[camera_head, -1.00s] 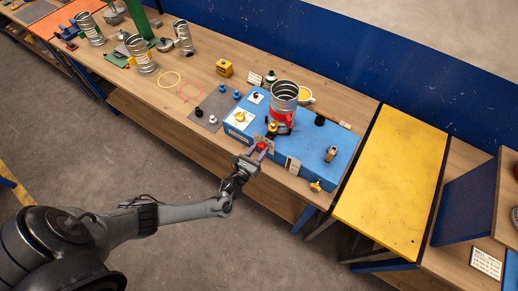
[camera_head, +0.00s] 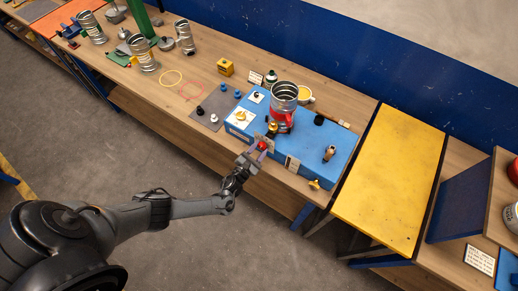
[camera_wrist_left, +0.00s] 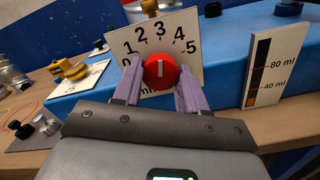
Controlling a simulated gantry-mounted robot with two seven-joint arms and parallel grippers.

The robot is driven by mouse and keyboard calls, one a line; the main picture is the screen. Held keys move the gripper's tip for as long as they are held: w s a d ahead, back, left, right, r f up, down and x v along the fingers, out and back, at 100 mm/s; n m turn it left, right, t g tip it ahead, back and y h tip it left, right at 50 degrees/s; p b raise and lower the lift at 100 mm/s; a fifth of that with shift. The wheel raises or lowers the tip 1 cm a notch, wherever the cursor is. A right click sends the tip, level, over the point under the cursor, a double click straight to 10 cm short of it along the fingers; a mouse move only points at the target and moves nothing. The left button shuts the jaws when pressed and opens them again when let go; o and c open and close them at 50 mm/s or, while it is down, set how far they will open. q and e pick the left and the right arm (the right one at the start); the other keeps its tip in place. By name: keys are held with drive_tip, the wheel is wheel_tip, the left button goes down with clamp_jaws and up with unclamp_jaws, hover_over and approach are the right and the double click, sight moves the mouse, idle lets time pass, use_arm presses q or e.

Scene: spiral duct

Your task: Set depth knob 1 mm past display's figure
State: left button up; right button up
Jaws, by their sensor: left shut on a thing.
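A red depth knob (camera_wrist_left: 160,71) with a white pointer line sits on a white dial plate (camera_wrist_left: 187,22) numbered 0 to 5 mm, on the front of the blue bench unit (camera_head: 318,140). The pointer line stands about upright, near the 3. My left gripper's purple fingers (camera_wrist_left: 157,88) are shut on the knob, one on each side. The left gripper also shows in the head view (camera_head: 258,150) at the unit's front face. I cannot identify the task's display or read its figure. My right gripper is not in view.
A card marked 80 ml and 40 ml (camera_wrist_left: 273,67) stands close to the right of the dial. A metal spiral duct (camera_head: 284,95) with a red band stands upright on the unit. A yellow knob (camera_wrist_left: 68,70) is to the left. A yellow table (camera_head: 395,180) lies to the right.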

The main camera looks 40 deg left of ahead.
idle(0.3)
use_arm(q)
drive_tip(key=o, duration=1.1)
drive_tip(key=shift+c, duration=0.2)
drive_tip(key=shift+s, duration=0.15)
drive_tip(key=s+d, duration=0.1)
drive_tip(key=s, duration=0.9)
drive_tip(key=shift+s+d+p, duration=0.25)
drive_tip(key=shift+p, duration=0.15)
